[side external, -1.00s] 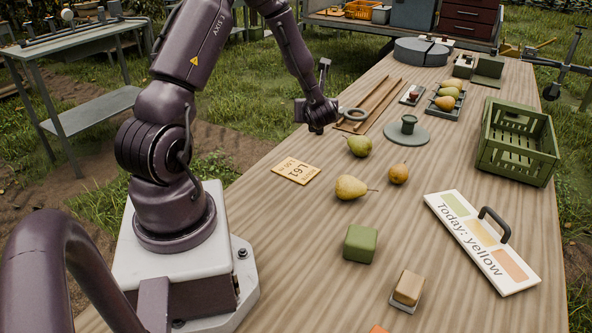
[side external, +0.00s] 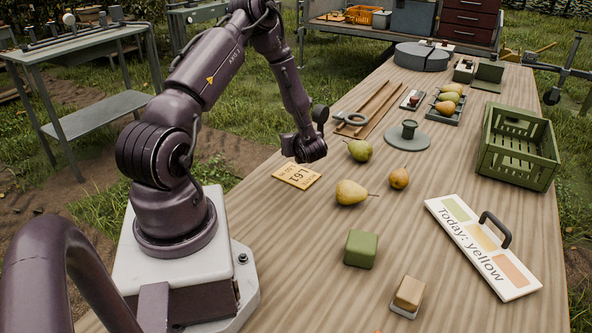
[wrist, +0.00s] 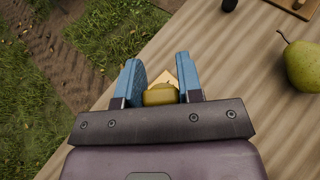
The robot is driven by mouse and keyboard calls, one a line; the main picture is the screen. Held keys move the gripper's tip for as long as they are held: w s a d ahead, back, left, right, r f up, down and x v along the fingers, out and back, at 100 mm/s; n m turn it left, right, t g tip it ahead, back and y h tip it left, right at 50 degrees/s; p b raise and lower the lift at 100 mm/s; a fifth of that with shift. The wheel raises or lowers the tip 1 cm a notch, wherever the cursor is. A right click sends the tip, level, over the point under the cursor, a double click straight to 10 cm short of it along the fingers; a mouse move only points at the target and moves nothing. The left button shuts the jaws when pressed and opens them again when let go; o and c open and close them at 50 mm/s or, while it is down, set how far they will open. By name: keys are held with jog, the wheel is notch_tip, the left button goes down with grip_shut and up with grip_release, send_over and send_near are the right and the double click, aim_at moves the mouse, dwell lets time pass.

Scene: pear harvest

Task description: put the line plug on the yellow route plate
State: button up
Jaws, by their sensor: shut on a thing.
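My gripper (side external: 304,153) hangs low over the left edge of the table, just behind a pale yellow plate (side external: 297,177) lettered "L61". In the wrist view my blue-padded fingers (wrist: 158,75) are shut on a small mustard-coloured piece (wrist: 160,95). I cannot tell from its visible end whether this is the line plug. A corner of a pale yellow plate (wrist: 187,70) shows beyond it, between the fingers. In the side view the held piece is hidden by the gripper.
Pears (side external: 352,192) lie right of the plate, one close to my gripper. A green block (side external: 361,248), a tan block (side external: 409,293), a "Today: yellow" board (side external: 483,247) and a green crate (side external: 517,146) stand farther right. Behind are a round grey base (side external: 421,140) and wooden rails (side external: 385,100).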

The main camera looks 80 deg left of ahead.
aim_at(295, 171)
notch_tip(295, 171, down, 7)
jog(key=shift+r, duration=0.2)
jog(key=shift+f, duration=0.1)
jog(key=o, duration=0.9)
